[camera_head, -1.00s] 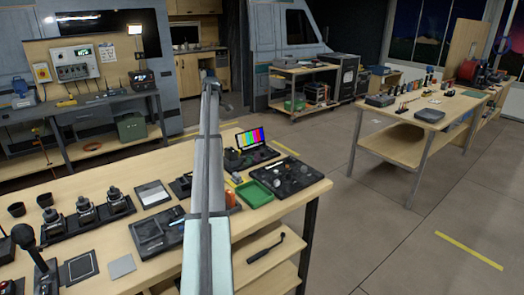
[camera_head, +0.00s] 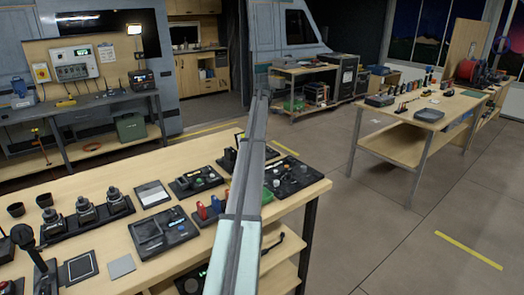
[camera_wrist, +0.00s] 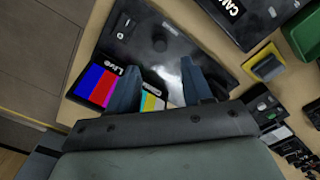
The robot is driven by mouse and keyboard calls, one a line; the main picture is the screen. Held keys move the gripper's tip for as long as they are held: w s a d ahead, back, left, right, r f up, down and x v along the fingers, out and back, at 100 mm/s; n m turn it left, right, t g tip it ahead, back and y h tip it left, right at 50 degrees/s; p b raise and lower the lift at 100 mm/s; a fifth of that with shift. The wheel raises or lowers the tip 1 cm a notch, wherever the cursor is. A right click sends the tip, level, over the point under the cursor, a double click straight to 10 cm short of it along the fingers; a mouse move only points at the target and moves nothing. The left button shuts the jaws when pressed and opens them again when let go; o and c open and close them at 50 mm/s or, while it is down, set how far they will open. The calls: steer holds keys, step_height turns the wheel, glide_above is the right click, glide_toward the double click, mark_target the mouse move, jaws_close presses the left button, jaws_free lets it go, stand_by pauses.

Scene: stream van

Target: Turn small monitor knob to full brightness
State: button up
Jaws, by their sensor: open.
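In the wrist view, the small monitor's colour-bar screen (camera_wrist: 94,86) shows at lower left, partly hidden by my left finger. A dark panel (camera_wrist: 205,50) lies beside it, with a small round black knob (camera_wrist: 160,45) and a white-marked switch (camera_wrist: 122,28). My gripper (camera_wrist: 158,66) is open, its two fingers apart over the panel's near edge. The knob shows just beyond the fingertips, between their lines, and nothing is held. I cannot tell the knob's turn position or whether a finger touches it. In the head view, my arm hides the monitor.
A yellow-and-grey block (camera_wrist: 265,62) and a black labelled box (camera_wrist: 235,15) are to the right in the wrist view. In the head view, a black control panel (camera_head: 296,175) is right of my arm, and red and blue items (camera_head: 212,208) stand left of it.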

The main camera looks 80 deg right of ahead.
step_height(320, 180, down, 8)
steer(key=shift+f, duration=0.1)
stand_by(0.4)
steer(key=shift+c, duration=0.4)
jaws_close()
